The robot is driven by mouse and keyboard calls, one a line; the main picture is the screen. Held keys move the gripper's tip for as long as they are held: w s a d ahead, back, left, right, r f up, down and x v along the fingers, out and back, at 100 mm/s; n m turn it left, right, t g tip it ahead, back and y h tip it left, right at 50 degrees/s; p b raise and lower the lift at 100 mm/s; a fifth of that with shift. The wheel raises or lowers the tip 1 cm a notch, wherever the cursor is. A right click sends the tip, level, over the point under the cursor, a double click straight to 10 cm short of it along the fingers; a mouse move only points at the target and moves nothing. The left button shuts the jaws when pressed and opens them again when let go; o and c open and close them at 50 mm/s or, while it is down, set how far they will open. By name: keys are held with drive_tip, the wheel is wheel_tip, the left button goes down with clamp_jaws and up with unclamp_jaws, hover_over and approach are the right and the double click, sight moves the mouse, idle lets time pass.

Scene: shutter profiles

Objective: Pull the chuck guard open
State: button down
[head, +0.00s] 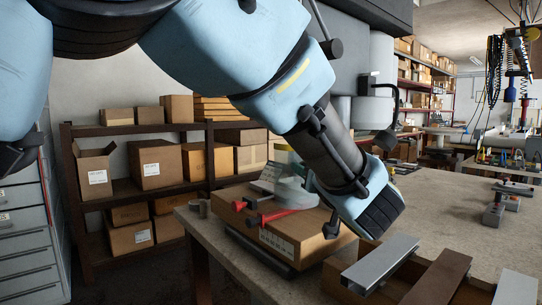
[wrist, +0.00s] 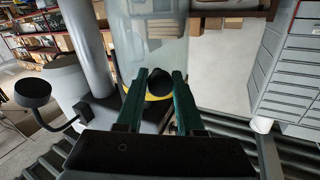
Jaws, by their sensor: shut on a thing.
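In the wrist view, the chuck guard (wrist: 150,52) looks like a clear curved panel with a yellow lower edge. A round black knob (wrist: 162,88) stands at that edge. My gripper (wrist: 161,76) has its two dark green fingers on either side of the knob and is shut on it. Part of the yellow edge is hidden behind the fingers and knob. In the head view my arm covers the middle, and neither the fingers nor the knob can be made out there.
A workbench (head: 460,215) carries a cardboard box (head: 290,238) with red-handled tools on it, and metal profiles (head: 380,262) at the front. Shelves with boxes (head: 158,163) stand behind. A grey drawer cabinet (wrist: 296,75) is at right in the wrist view. A grey column (wrist: 88,45) stands left of the guard.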

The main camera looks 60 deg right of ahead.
drive_tip(key=shift+s+d+r+t, duration=0.1)
drive_tip(key=shift+s+r+t, duration=0.05)
drive_tip(key=shift+r+t, duration=0.15)
drive_tip(key=c, duration=1)
unclamp_jaws()
drive_tip(key=o, duration=0.4)
drive_tip(key=shift+f, duration=0.2)
drive_tip(key=shift+o, duration=0.2)
drive_tip(key=b+v, duration=0.2)
drive_tip(key=v, duration=0.9)
drive_tip(key=shift+r, duration=0.2)
